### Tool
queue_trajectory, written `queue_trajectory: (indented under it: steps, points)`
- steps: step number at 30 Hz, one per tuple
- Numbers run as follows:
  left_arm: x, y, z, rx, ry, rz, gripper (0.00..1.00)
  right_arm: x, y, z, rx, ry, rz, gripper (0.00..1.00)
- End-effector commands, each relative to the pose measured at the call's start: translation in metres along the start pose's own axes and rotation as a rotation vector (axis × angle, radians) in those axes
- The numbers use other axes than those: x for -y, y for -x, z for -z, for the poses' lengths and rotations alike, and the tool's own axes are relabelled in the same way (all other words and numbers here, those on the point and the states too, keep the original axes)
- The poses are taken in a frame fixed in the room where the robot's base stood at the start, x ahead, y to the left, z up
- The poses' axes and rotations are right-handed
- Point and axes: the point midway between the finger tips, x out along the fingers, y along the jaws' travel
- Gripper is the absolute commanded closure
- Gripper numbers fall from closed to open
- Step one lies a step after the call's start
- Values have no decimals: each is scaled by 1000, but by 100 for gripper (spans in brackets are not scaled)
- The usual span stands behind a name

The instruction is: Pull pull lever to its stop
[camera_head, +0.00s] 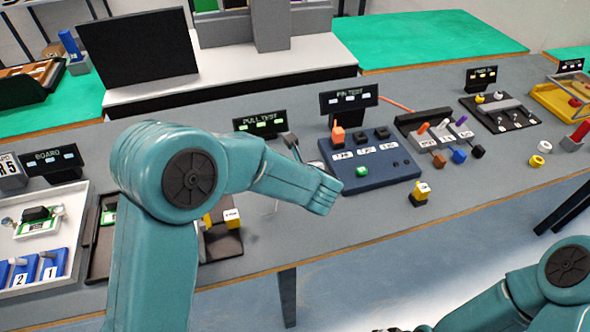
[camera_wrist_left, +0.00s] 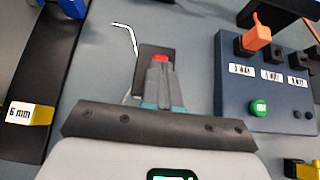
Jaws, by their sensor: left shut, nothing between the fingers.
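In the left wrist view, my left gripper (camera_wrist_left: 160,72) is shut and empty. Its fingertips lie right at a small red piece (camera_wrist_left: 160,58) on a dark plate (camera_wrist_left: 147,50); I cannot tell whether they touch it. The fingers hide most of the plate. A bent pale rod (camera_wrist_left: 131,38) stands to the left of the plate. I cannot tell for certain which part is the pull lever. In the head view, the PULL TEST sign (camera_head: 260,123) stands behind my left arm, which hides most of that station and the gripper. My right gripper cannot be made out.
The blue PIN TEST box (camera_head: 372,170) with an orange lever (camera_head: 338,135) stands close on the right; the left wrist view shows its green button (camera_wrist_left: 258,108). A dark tray (camera_head: 222,243) with yellow blocks lies left. A yellow block (camera_head: 420,193) stands near the front edge.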

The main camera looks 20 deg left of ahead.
Motion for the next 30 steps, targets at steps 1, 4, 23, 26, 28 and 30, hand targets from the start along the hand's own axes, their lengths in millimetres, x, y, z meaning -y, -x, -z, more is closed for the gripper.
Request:
queue_trajectory:
  steps: [1,4,23,26,28,30]
  points:
    - [-1,3,-9,-26,1,-3,100,5,15,0,0,0,0,60]
    - [-1,2,-17,-89,2,-3,100,12,34,-1,0,0,0,60]
    - [0,-23,-32,-295,0,0,100,30,83,-2,0,0,0,60]
    - [0,-22,-33,-294,0,0,100,30,83,-2,0,0,0,60]
    - [0,-21,-35,-294,0,0,100,31,85,-2,0,0,0,60]
    - [0,-19,-38,-293,-1,0,100,32,87,-2,0,0,0,60]
